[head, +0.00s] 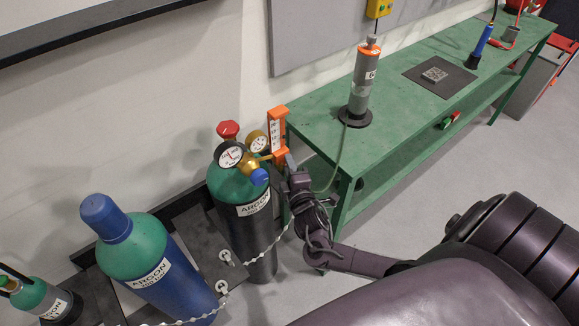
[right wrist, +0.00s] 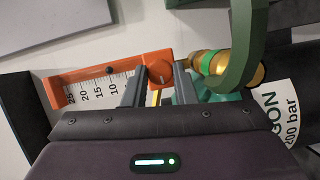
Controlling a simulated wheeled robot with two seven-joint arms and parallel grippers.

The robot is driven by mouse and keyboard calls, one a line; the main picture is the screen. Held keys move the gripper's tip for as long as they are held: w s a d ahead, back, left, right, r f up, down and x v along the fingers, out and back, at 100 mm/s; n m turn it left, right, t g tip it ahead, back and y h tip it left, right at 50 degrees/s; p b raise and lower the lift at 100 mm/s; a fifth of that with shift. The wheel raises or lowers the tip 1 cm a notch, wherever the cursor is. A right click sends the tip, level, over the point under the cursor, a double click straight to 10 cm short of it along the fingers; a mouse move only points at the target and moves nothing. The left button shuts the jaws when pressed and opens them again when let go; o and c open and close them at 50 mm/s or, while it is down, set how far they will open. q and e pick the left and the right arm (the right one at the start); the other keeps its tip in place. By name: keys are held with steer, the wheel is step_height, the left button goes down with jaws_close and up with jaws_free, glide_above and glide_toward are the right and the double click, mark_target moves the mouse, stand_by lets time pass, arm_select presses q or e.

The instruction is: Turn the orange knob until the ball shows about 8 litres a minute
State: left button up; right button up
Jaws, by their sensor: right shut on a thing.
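The orange flowmeter (head: 278,116) with a white scale stands beside the gauges on the argon cylinder (head: 226,188). In the right wrist view the flowmeter (right wrist: 62,95) lies sideways, with numbers 10, 15, 20 and 25 running leftward. The dark ball (right wrist: 109,70) sits near the 10, seemingly a little to its 15 side; the exact value is hard to read. The orange knob (right wrist: 160,73) is at the right end of the scale, between the fingers of my right gripper (right wrist: 159,82), which is shut on it. My left gripper is out of view.
A blue argon cylinder (head: 165,285) and a smaller cylinder (head: 38,298) stand to the left, with a chain (head: 259,248) in front. A green bench (head: 325,110) to the right bears a grey cylindrical device (head: 364,78). A hose (head: 338,160) hangs near my right gripper.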

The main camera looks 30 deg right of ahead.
stand_by(0.4)
steer(key=o, duration=1)
